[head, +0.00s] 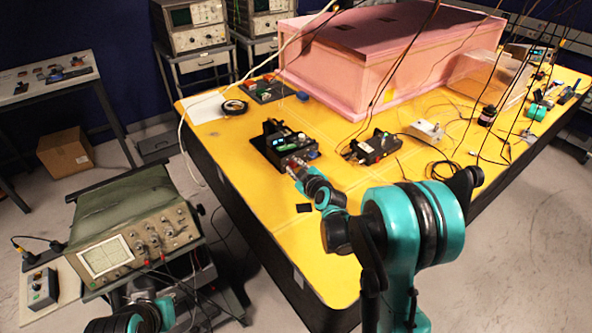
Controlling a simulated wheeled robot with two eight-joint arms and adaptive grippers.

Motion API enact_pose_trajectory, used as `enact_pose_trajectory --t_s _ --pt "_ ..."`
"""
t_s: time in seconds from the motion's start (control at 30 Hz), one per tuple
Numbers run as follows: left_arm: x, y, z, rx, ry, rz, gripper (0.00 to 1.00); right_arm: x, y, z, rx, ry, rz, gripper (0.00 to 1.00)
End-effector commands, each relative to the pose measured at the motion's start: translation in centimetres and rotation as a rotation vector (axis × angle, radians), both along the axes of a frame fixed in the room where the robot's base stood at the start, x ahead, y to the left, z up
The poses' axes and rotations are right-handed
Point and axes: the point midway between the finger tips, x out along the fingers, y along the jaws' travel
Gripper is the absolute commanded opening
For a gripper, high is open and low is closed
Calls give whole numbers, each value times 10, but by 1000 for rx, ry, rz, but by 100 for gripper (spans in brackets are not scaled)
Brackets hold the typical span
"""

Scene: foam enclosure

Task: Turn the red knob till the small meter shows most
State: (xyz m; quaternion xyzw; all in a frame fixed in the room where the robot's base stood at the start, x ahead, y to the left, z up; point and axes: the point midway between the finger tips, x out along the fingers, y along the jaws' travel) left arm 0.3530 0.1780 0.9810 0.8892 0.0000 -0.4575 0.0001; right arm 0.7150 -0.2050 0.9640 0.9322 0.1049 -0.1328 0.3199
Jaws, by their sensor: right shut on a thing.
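My right gripper (296,167) is at the front face of this box, shut on what appears to be the red knob. I cannot make out a needle or reading on a small meter; the lit displays are too small to read. My left arm (135,312) shows only at the bottom left, beside the oscilloscope, and its fingers cannot be made out.
A second black box (375,147) with a green light and cables stands to the right. A large pink foam box (390,55) fills the table's back. A green oscilloscope (130,225) stands on a cart at left. A tape roll (233,107) lies at the table's left. Thin cables hang at right.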

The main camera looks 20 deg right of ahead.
Motion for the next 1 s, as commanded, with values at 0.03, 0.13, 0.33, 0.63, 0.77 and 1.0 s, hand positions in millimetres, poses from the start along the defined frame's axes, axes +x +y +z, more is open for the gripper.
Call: enact_pose_trajectory --t_s 0.03,0.13,0.33,0.63,0.77,1.0 --pt "0 0 -3 0 0 0 0 0 2 -2 -22 -7 3 0" --pt "0 0 -5 0 0 0 0 0 2 -2 -60 -22 2 0" --pt "0 0 -8 0 0 0 0 0 2 -2 -108 -38 1 0" --pt "0 0 -8 0 0 0 0 -1 1 -1 -119 -42 1 0" --pt "0 0 -8 0 0 0 0 -1 2 -1 -119 -42 2 0" --pt "0 0 -8 0 0 0 0 0 1 -1 -118 -42 1 41"
